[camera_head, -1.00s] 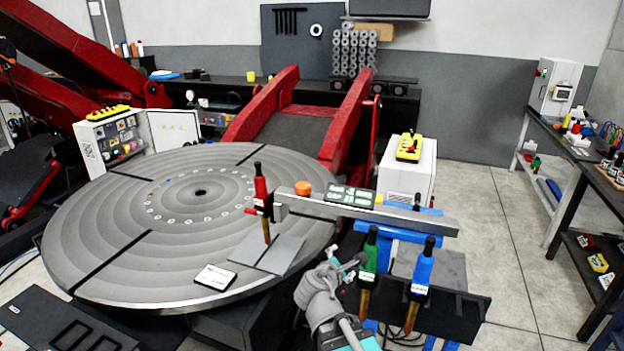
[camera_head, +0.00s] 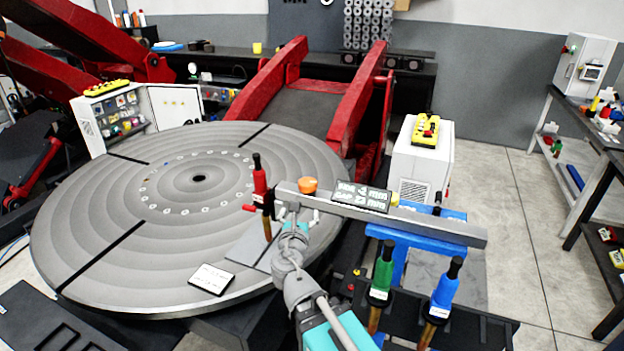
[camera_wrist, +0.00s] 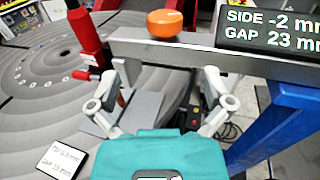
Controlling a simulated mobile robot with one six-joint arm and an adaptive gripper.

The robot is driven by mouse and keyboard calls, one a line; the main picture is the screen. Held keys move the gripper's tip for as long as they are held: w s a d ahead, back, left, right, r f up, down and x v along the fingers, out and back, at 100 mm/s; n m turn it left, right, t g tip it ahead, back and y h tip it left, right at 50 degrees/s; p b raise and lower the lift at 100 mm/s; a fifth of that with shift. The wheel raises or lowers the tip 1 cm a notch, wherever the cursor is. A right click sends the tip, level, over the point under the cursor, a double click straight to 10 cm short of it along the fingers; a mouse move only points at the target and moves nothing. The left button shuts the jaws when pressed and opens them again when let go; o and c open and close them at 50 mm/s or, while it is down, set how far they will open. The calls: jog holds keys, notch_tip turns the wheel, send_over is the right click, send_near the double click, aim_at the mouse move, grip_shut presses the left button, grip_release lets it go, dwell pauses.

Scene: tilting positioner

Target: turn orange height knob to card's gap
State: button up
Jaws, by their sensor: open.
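The orange height knob (camera_head: 308,184) sits on top of the grey bar, beside the red torch; it is large at the top of the wrist view (camera_wrist: 164,23). The display (camera_wrist: 273,28) beside it reads SIDE -2 mm, GAP 23 mm. The white card (camera_head: 211,278) lies on the turntable's near edge; in the wrist view (camera_wrist: 61,161) its lines are too small to read surely. My gripper (camera_head: 298,215) is open and empty, near the bar and apart from the knob. In the wrist view its fingers (camera_wrist: 160,82) stand apart, below the knob in the picture.
The red torch (camera_head: 260,188) stands left of the knob over grey plates (camera_head: 248,247). The grey bar (camera_head: 430,223) runs right over a blue stand (camera_head: 395,262). Green (camera_head: 382,270) and blue (camera_head: 446,288) torches stand right of my arm. The turntable (camera_head: 100,220) fills the left.

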aim_at(309, 178)
jog(key=w, duration=0.9)
jog(key=w+d, duration=0.1)
jog(key=w, duration=0.4)
dwell(0.4)
jog(key=shift+c, duration=0.3)
jog(key=c, duration=0.9)
jog(key=shift+a, duration=0.25)
jog(key=shift+d, duration=0.25)
jog(key=shift+c, duration=0.2)
jog(key=shift+m+h, duration=0.6)
jog(key=shift+h, duration=0.5)
